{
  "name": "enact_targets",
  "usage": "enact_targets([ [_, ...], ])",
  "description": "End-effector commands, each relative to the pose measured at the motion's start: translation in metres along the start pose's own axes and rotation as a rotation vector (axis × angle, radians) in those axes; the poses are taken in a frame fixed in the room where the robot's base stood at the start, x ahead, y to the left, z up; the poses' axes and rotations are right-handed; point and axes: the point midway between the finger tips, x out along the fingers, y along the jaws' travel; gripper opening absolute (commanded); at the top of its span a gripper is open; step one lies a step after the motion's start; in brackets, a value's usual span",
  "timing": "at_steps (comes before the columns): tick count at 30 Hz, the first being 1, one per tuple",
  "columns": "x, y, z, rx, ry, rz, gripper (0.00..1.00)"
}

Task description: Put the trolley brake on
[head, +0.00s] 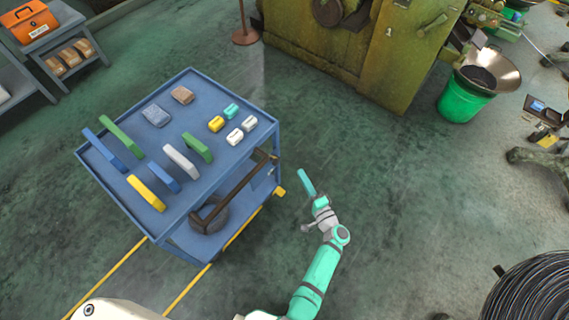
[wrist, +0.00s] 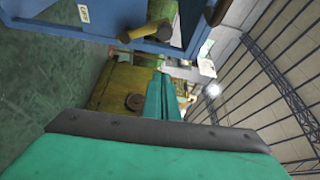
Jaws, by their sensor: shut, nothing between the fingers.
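The blue trolley (head: 205,103) stands left of centre in the head view, with a dark handle bar (head: 240,187) on its near right side. A small yellow pedal-like part (head: 280,191) shows low at its right corner, perhaps the brake. In the wrist view, a yellow-brown lever with a round end (wrist: 145,31) juts from the blue trolley side (wrist: 110,22), near a white label (wrist: 84,14). My gripper (head: 305,182) is shut and empty, just right of the trolley and apart from it. Its teal fingers also show in the wrist view (wrist: 165,98).
Several coloured blocks and plates stand on the trolley top. A green machine (head: 350,50) is behind, with a green bucket (head: 463,103) to its right. A cable coil (head: 535,295) lies at the lower right. The floor right of my gripper is clear.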

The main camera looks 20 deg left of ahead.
Motion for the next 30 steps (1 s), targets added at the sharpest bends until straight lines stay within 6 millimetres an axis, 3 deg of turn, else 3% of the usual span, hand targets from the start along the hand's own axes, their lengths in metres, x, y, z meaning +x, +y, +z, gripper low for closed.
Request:
enact_targets([
  [10, 0.012, 0.000, 0.002, 0.000, -0.006, 0.001, 0.00],
  [27, 0.102, 0.000, 0.006, 0.000, -0.010, 0.002, 0.00],
  [30, 0.099, 0.002, 0.015, 0.000, -0.009, 0.004, 0.00],
])
